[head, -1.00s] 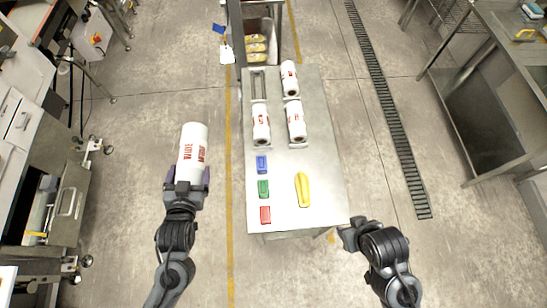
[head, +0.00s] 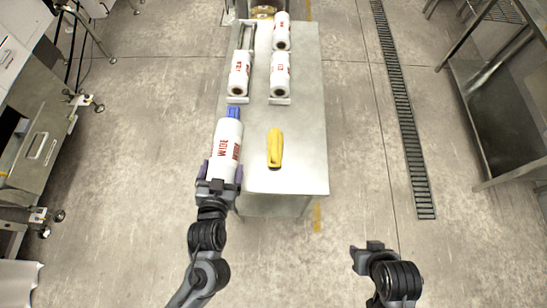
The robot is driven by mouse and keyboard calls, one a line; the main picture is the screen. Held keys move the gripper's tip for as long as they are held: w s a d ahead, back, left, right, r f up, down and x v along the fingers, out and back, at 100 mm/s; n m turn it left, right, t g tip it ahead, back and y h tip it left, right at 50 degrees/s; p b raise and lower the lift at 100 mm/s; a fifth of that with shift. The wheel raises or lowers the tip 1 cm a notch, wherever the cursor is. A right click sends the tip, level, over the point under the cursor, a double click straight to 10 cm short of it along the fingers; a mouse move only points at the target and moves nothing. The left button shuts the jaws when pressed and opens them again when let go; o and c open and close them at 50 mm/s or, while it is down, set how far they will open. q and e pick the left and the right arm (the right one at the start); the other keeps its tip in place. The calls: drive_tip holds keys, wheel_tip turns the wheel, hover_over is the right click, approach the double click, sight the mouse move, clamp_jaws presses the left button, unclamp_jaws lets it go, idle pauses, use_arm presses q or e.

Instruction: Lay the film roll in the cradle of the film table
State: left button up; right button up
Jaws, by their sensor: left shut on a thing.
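My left gripper (head: 219,178) is shut on a white film roll (head: 227,146) with red lettering. The roll points away from me and overlaps the near left edge of the steel film table (head: 305,125) in the view. At the table's far left, a cradle with two rails (head: 246,38) shows an empty stretch. Another white roll (head: 239,70) lies at its near end. Two more rolls, a near one (head: 280,72) and a far one (head: 282,32), lie in line to the right. My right gripper (head: 366,248) is off the table's near right corner; its jaw opening is unclear.
A yellow tool (head: 274,148) lies on the near middle of the table. A blue block (head: 234,112) shows just beyond the held roll, which hides the spots of the green and red blocks. The table's right side is clear.

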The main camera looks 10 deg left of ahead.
use_arm(q)
drive_tip(key=shift+n+y, duration=0.3)
drive_tip(key=f+b, duration=0.1)
drive_tip(key=f, duration=0.1)
drive_tip(key=s+f+b, duration=0.1)
drive_tip(key=f+b, duration=0.1)
drive_tip(key=shift+s+d+f, duration=0.1)
drive_tip(key=shift+d+f, duration=0.1)
drive_tip(key=shift+f, duration=0.15)
drive_tip(key=shift+f+b, duration=0.2)
drive_tip(key=shift+b, duration=0.2)
drive_tip(key=b, duration=0.2)
hover_over(251, 170)
wheel_tip(251, 170, down, 7)
drive_tip(key=shift+r, duration=0.1)
drive_tip(key=shift+f+b, duration=0.5)
drive_tip(key=shift+f, duration=1.55)
use_arm(e)
wheel_tip(251, 170, down, 8)
drive_tip(key=shift+d, duration=0.2)
drive_tip(key=shift+d+f, duration=0.1)
use_arm(q)
drive_tip(key=o, duration=1.3)
drive_tip(key=shift+f, duration=0.2)
drive_tip(key=shift+c, duration=0.2)
drive_tip(key=shift+r, duration=0.1)
